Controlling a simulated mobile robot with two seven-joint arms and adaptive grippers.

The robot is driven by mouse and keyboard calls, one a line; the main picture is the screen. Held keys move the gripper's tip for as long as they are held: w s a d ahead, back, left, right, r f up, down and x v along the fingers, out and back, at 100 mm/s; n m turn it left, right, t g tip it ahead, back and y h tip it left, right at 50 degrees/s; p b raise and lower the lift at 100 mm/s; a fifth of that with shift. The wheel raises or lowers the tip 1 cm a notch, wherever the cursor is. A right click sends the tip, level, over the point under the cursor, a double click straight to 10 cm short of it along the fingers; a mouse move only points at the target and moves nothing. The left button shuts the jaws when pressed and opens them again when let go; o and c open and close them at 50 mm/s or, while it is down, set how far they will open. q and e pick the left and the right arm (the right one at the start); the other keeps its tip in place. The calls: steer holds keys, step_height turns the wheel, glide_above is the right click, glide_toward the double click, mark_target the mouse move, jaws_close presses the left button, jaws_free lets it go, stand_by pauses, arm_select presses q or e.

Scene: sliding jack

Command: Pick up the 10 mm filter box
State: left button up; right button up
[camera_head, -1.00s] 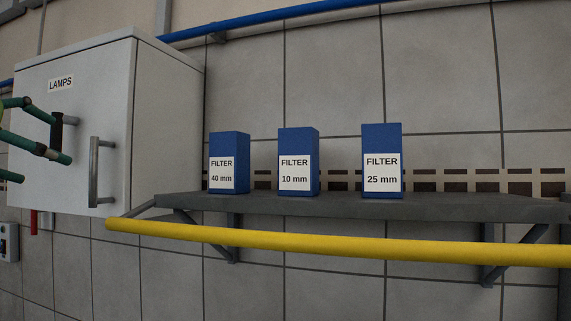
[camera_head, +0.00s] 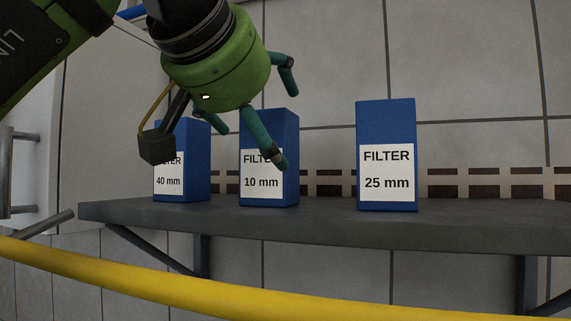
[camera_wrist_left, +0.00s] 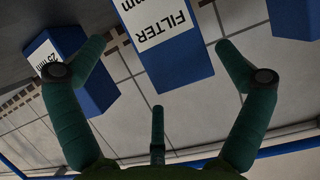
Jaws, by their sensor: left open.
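The 10 mm filter box (camera_head: 262,186) is a blue upright box with a white label. It stands in the middle of three boxes on the grey shelf (camera_head: 330,222). My left gripper (camera_head: 262,130) is open and empty; its green fingers overlap the box's upper part in the head view. In the left wrist view the middle box (camera_wrist_left: 172,62) appears upside down between the open fingertips (camera_wrist_left: 160,43). Its number is cut off there. I cannot tell that any finger touches it. My right gripper is not in view.
The 40 mm box (camera_head: 200,170) is close on the left, partly hidden by my gripper. The 25 mm box (camera_head: 387,200) stands to the right across a wider gap. A yellow rail (camera_head: 180,285) runs in front of the shelf. A cabinet handle (camera_head: 6,172) is at far left.

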mark_target(279, 143)
arm_select(q)
steer(key=shift+w+d, duration=0.2)
steer(key=shift+w, duration=0.05)
steer(key=shift+p+x, duration=0.75)
steer(key=shift+x, duration=0.1)
steer(key=p+x, duration=0.1)
steer(key=x, duration=0.2)
steer(key=shift+w, duration=0.3)
steer(key=shift+w+d+f, duration=0.1)
steer(key=shift+w+f, duration=0.1)
steer(key=shift+w, duration=0.05)
steer(key=shift+s, duration=0.1)
steer(key=shift+s+r, duration=0.1)
steer(key=shift+s, duration=0.05)
steer(key=c, duration=1.1)
steer(key=shift+r, duration=0.1)
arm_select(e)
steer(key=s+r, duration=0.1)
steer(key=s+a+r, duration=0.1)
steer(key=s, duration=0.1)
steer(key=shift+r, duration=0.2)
